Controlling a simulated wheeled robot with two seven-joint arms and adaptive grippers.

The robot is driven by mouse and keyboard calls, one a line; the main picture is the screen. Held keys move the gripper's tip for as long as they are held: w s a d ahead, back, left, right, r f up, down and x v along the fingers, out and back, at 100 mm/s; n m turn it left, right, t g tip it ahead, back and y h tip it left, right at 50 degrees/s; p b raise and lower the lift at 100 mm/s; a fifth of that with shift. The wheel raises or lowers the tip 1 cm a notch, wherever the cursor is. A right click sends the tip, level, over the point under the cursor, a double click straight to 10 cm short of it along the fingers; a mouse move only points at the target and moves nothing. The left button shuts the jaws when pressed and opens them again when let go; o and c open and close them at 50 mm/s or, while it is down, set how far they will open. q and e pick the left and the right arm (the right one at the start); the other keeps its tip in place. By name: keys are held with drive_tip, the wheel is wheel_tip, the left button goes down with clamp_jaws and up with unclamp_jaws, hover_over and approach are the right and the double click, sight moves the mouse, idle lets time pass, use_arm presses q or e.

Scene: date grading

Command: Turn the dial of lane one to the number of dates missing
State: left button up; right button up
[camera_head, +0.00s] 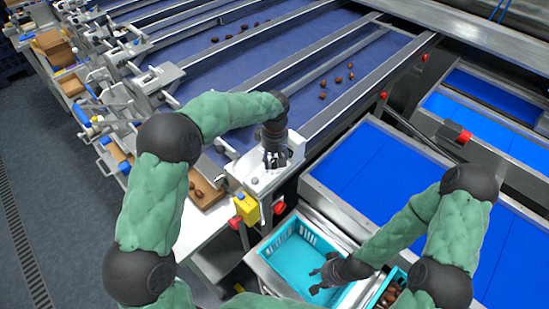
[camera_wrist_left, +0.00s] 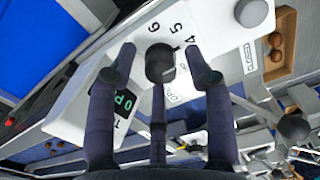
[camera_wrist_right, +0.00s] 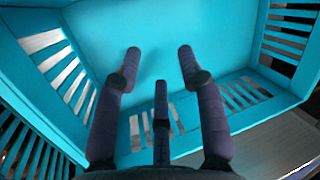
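A black dial knob (camera_wrist_left: 160,63) sits on the white panel (camera_wrist_left: 80,105) of the nearest lane, with printed numbers 4, 5 and 6 beside it. A small dark display (camera_wrist_left: 124,103) with green characters is partly hidden by a finger. My left gripper (camera_head: 275,158) is over this panel; in the left wrist view (camera_wrist_left: 159,52) its fingers are open on either side of the knob, with gaps between. The knob's pointer setting cannot be read. My right gripper (camera_head: 322,275) is open and empty over a teal crate (camera_head: 290,243); the right wrist view shows its bare floor (camera_wrist_right: 220,40).
A cardboard box (camera_head: 211,188) with a few dates (camera_head: 197,192) stands beside the panel. Several dates (camera_head: 337,80) lie on the blue lane belt (camera_head: 290,105). A smaller teal bin (camera_head: 375,289) holds dates. A yellow box (camera_head: 247,208) with a red button is below the panel.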

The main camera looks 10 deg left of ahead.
sight(275, 160)
use_arm(q)
wheel_tip(275, 160, up, 12)
idle(0.8)
idle(0.3)
